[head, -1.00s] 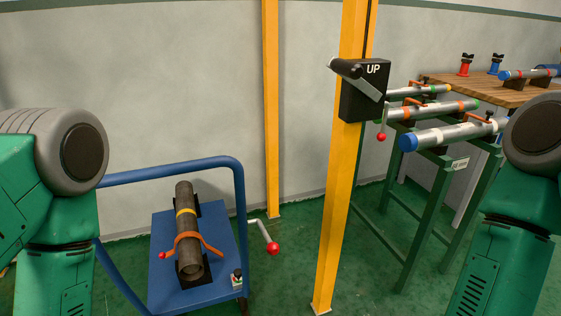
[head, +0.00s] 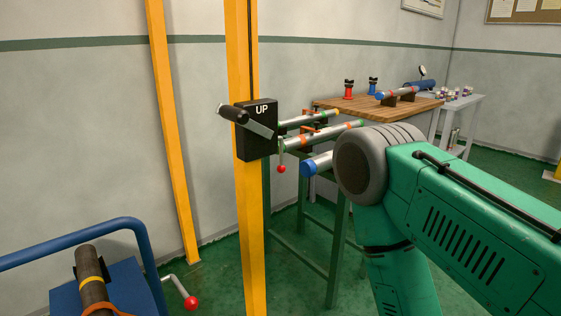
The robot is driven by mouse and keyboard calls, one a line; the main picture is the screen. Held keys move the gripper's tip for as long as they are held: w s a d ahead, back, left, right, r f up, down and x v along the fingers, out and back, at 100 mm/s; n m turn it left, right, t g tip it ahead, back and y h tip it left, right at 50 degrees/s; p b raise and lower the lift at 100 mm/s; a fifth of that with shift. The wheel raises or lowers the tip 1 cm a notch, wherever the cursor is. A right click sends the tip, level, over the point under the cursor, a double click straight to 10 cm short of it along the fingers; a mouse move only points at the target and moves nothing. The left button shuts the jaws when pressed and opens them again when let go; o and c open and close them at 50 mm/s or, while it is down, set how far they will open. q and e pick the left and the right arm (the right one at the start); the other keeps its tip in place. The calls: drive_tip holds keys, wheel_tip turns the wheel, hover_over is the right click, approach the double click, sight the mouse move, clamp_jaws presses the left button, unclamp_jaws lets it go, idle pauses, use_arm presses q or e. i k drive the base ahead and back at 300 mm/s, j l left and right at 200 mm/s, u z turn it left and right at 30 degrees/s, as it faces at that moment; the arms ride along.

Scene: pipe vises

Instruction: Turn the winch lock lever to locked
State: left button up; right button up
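The winch is a black box (head: 256,131) marked "UP" on a yellow post (head: 245,210), left of the picture's middle. A crank with a black grip (head: 233,114) is on its front. A thin lever with a red ball end (head: 281,169) hangs down at the box's lower right, apart from my arm. Whether this lever is locked cannot be told. My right arm fills the lower right, with its grey joint right of the winch. Neither gripper is in view.
A blue cart (head: 135,240) with a brown pipe (head: 92,280) is at lower left. A red-ball crank (head: 191,302) is beside it. A green rack (head: 338,255) with pipes stands behind the post, near a wooden table (head: 400,107). Green floor (head: 215,285) shows left of the post.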

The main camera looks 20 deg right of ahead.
sight(280, 168)
drive_tip(key=i+l+z, duration=0.1)
drive_tip(key=l, duration=0.3)
drive_tip(key=i+l+z, duration=0.15)
drive_tip(key=l, duration=0.2)
drive_tip(key=i+l+z, duration=0.1)
drive_tip(key=l, duration=0.3)
drive_tip(key=i+l+z, duration=0.1)
drive_tip(key=l, duration=0.25)
